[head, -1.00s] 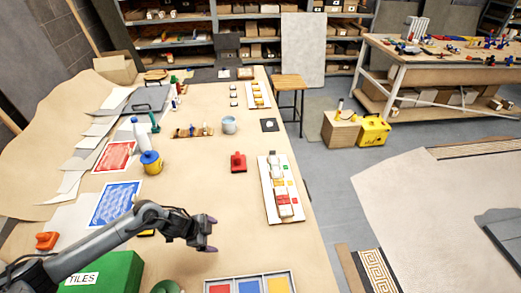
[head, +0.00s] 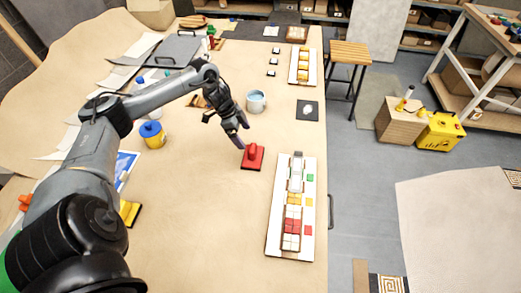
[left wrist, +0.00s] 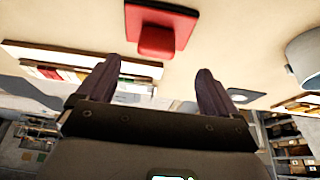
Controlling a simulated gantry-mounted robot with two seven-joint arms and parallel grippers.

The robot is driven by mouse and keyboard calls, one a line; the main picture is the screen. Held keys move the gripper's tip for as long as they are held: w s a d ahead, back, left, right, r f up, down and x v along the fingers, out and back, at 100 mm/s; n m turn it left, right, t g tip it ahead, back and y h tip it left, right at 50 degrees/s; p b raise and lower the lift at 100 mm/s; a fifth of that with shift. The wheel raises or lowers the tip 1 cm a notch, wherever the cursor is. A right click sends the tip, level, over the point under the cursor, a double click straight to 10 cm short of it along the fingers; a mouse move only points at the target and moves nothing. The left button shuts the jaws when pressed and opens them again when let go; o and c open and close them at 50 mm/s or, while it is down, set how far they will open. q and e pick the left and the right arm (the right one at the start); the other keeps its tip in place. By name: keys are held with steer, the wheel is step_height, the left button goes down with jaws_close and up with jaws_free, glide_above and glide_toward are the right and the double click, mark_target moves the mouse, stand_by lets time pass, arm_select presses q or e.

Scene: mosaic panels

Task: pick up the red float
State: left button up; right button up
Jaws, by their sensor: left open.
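The red float (head: 253,157) lies flat on the table, a red plate with a red handle on top. In the left wrist view the red float (left wrist: 158,38) is at the top, beyond the fingertips. My left gripper (head: 239,136) is just behind and above the float, open and empty. In the left wrist view my left gripper's (left wrist: 155,75) two fingers stand wide apart, with nothing between them. It looks apart from the float. My right gripper does not show.
A white mosaic panel (head: 273,232) with coloured tiles lies right of the float, near the table edge. A grey-blue cup (head: 256,101) stands behind the gripper. A yellow and blue container (head: 152,135) is to the left. The table in front of the float is clear.

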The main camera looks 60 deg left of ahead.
mark_target(252, 147)
arm_select(q)
steer(key=x, duration=0.3)
steer(key=shift+s+d+f, duration=0.1)
steer(key=shift+d+f, duration=0.2)
steer(key=shift+f, duration=0.05)
steer(key=shift+x, duration=3)
steer(key=c, duration=1.2)
steer(key=shift+r, duration=0.1)
steer(key=shift+r, duration=0.45)
steer(key=r, duration=0.3)
steer(key=shift+d+r, duration=0.25)
steer(key=shift+d, duration=0.1)
steer(key=d+r, duration=0.2)
steer(key=d, duration=0.1)
steer(key=w+d+r, duration=0.1)
steer(key=d+r, duration=0.1)
steer(key=d, duration=0.2)
steer(key=d+r, duration=0.2)
steer(key=d, duration=0.2)
steer(key=shift+w+r+p, duration=0.2)
steer(key=shift+r+p, duration=0.05)
steer(key=shift+p, duration=0.1)
